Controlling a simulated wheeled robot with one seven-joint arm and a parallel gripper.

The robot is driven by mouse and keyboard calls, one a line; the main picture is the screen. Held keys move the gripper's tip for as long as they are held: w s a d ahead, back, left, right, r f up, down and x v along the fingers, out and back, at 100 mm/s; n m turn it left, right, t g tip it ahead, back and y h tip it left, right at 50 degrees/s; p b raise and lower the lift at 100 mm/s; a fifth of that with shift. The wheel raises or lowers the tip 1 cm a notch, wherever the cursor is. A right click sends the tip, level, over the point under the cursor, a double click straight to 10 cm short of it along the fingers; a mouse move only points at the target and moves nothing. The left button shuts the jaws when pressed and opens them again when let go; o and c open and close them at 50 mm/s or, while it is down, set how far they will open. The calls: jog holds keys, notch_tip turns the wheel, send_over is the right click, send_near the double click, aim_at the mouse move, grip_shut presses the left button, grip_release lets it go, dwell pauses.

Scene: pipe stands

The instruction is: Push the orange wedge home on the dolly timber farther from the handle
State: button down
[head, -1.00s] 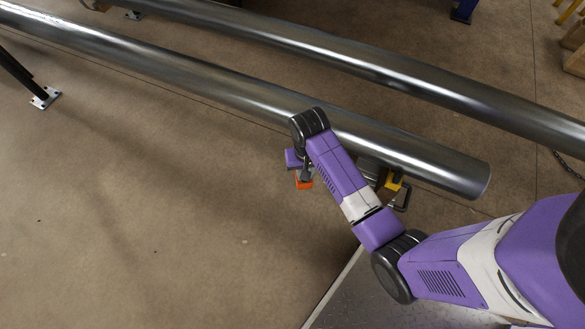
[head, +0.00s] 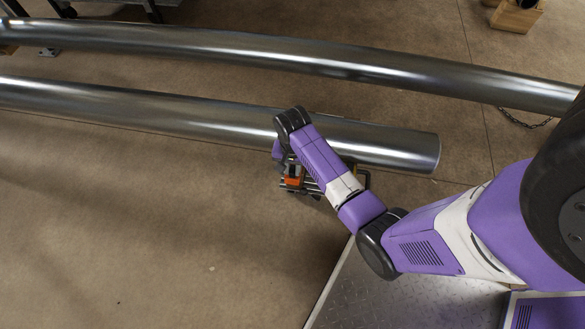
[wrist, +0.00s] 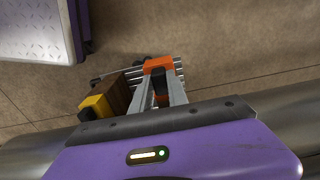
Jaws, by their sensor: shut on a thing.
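The orange wedge (wrist: 157,65) is between the two grey fingertips of my gripper (wrist: 159,76) in the wrist view. My gripper is shut on it. In the head view the wedge (head: 293,181) shows as a small orange patch below the near pipe, beside my forearm. A dolly with silver bars (wrist: 181,69) lies behind and below the wedge. A brown timber (wrist: 117,94) with a yellow piece (wrist: 96,104) on it stands left of the fingers. Whether the wedge touches a timber is hidden by the fingers. In the head view my arm covers much of the dolly.
The near steel pipe (head: 390,143) runs just behind my gripper, and its open end is at the right. A second pipe (head: 420,72) runs farther back. The floor (head: 130,230) at the left front is clear. A chain (head: 525,121) lies at the right.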

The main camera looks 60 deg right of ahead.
jog(key=shift+w+d+f+b, duration=0.15)
jog(key=shift+d+f+b, duration=0.15)
jog(key=shift+f+b, duration=0.55)
jog(key=shift+w+d+f+b, duration=0.15)
jog(key=shift+d+f+b, duration=0.15)
jog(key=shift+f+b, duration=0.55)
jog(key=shift+w+d+r, duration=0.15)
jog(key=shift+d+r, duration=0.05)
jog(key=shift+d, duration=0.2)
jog(key=shift+w+d+f, duration=0.15)
jog(key=shift+w+d, duration=0.05)
jog(key=shift+d, duration=0.3)
jog(key=shift+w+d+f, duration=0.15)
jog(key=shift+d, duration=0.3)
jog(key=c, duration=1.2)
grip_release()
jog(key=shift+r, duration=0.1)
jog(key=shift+r, duration=3.65)
